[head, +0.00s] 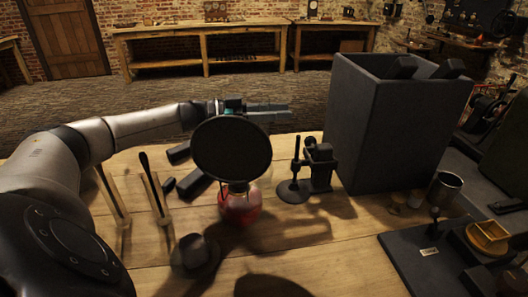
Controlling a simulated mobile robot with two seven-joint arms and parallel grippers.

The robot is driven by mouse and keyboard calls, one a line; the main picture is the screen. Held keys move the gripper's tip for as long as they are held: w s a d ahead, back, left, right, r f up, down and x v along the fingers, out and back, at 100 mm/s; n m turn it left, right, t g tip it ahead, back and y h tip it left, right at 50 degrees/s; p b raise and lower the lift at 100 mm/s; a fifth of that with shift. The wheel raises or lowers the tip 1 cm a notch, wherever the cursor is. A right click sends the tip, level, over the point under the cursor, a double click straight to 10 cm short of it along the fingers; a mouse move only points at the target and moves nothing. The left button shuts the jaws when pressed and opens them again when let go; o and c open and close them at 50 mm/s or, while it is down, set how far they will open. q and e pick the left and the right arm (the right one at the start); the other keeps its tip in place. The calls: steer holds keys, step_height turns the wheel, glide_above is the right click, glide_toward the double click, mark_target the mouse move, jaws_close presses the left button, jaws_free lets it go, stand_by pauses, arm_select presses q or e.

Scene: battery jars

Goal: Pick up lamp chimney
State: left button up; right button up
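I cannot make out a clear lamp chimney in the head view. A lamp-like piece with a red glass bowl (240,208) stands on the wooden bench, and a large dark round disc (231,148) stands above it, hiding part of it. My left gripper (282,112) reaches in from the left, just behind and above the disc, with its fingers pointing right. The disc covers part of the gripper, and I cannot tell whether the fingers are apart. I see nothing held in them. My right gripper is not in view.
A tall dark bin (375,125) with dark pieces inside stands at the right. A small black stand (294,188) is beside it. A metal cup (445,188) and a dark board with a brass dish (488,238) are farther right. Upright sticks (156,190) stand left.

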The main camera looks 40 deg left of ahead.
arm_select(q)
jaws_close()
stand_by(0.4)
